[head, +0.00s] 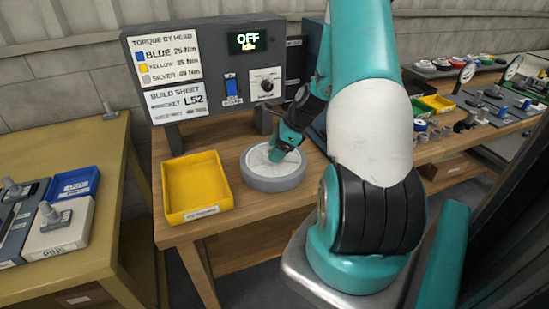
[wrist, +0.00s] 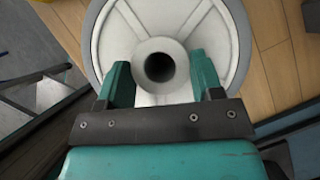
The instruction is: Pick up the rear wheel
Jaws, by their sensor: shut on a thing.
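A wheel (head: 272,179) with a grey tyre and white spoked face lies flat on the wooden bench, to the right of the yellow tray. My gripper (head: 282,152) reaches down over its middle. In the wrist view the wheel (wrist: 112,42) fills the upper middle, with a round white hub and a dark bore. My gripper's teal fingers (wrist: 160,82) stand on either side of that hub, shut on it. The label of the wheel, if any, is not visible.
A yellow tray (head: 196,187) stands left of the wheel. A grey torque control panel (head: 205,75) with an "OFF Idle" display stands behind. A separate table (head: 60,250) with a blue bin (head: 74,184) is at left. Several parts and bins line the bench at right.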

